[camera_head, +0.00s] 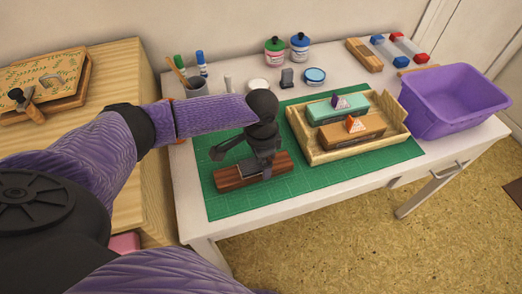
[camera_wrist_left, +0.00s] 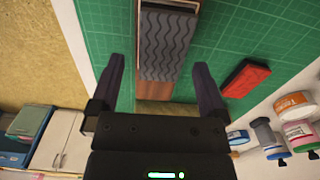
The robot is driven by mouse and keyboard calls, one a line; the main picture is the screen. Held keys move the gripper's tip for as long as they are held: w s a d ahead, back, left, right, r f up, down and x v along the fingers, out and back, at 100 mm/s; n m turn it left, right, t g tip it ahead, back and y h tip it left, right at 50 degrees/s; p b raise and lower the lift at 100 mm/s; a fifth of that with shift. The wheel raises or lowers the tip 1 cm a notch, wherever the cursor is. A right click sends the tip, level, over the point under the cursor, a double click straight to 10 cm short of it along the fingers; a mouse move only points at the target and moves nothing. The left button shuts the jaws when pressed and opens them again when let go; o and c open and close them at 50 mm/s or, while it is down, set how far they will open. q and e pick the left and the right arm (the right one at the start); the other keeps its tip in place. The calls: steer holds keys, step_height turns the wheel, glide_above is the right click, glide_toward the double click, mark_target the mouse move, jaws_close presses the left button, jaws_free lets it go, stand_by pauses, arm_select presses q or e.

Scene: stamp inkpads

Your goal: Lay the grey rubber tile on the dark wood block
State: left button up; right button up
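The dark wood block (camera_head: 228,178) lies on the green cutting mat in the head view. It also shows in the left wrist view (camera_wrist_left: 152,91), mostly covered. The grey rubber tile (camera_wrist_left: 165,45), with wavy grooves, appears to lie along the top of the block. In the head view my left gripper hides most of the tile. My left gripper (camera_wrist_left: 160,76) is open, its fingers on either side of tile and block, with a gap on each side. It also shows over the block in the head view (camera_head: 255,168). My right gripper is not in view.
A red tile (camera_wrist_left: 246,79) lies on the mat beside the block. A wooden tray (camera_head: 318,158) with a teal and a brown pad stands to the right. Behind are jars (camera_head: 275,50) and a pen cup (camera_head: 197,87). A purple bin (camera_head: 450,98) stands far right.

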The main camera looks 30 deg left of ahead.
arm_select(q)
step_height(320, 180, up, 10)
steer(key=p, duration=0.4)
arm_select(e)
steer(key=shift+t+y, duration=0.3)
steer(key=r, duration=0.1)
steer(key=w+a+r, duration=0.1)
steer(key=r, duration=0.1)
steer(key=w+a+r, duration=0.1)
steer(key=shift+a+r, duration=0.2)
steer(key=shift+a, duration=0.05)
